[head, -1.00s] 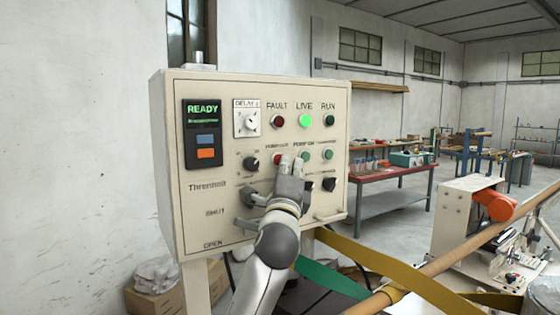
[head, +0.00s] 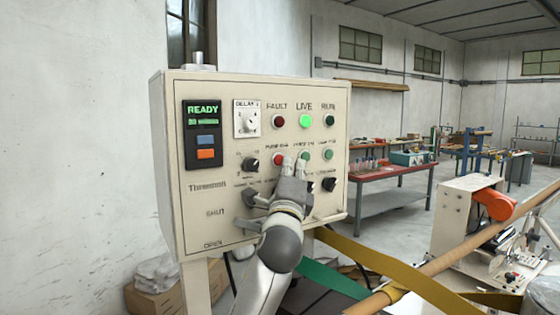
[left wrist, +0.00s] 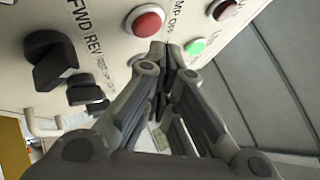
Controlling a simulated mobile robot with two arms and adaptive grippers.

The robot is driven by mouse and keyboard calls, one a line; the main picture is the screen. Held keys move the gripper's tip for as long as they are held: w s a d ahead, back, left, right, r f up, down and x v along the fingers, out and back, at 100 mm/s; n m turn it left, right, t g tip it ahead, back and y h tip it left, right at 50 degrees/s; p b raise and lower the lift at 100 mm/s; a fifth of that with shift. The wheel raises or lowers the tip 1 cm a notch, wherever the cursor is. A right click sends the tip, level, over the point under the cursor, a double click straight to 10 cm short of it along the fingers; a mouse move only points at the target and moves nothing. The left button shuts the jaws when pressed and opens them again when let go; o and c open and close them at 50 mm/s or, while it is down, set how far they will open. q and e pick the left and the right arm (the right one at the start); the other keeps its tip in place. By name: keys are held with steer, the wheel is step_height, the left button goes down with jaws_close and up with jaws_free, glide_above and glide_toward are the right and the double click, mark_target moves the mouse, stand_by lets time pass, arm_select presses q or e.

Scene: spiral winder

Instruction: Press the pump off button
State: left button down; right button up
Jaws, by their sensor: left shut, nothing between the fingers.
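The pump off button is a red round button (head: 279,160) on the beige control panel (head: 215,240); its label reads roughly PUMP OFF. It also shows in the left wrist view as a large red button (left wrist: 146,20) at the top. My left gripper (head: 294,162) is shut and empty, its fingertips in front of the panel just right of the red button. In the left wrist view the fingertips (left wrist: 162,50) are just below the red button's edge; I cannot tell whether they touch. My right gripper is out of view.
Black knobs (head: 251,164) and levers surround the buttons. The live lamp (head: 305,121) glows green above; the fault lamp (head: 279,121) is dark red. A display (head: 202,110) reads READY. A roll with yellow strap (head: 385,262) lies to the lower right.

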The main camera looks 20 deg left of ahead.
arm_select(q)
steer(key=shift+s+d, duration=0.75)
steer(key=shift+d, duration=0.25)
steer(key=shift+s+d, duration=0.75)
steer(key=shift+d, duration=0.25)
steer(key=shift+f, duration=0.1)
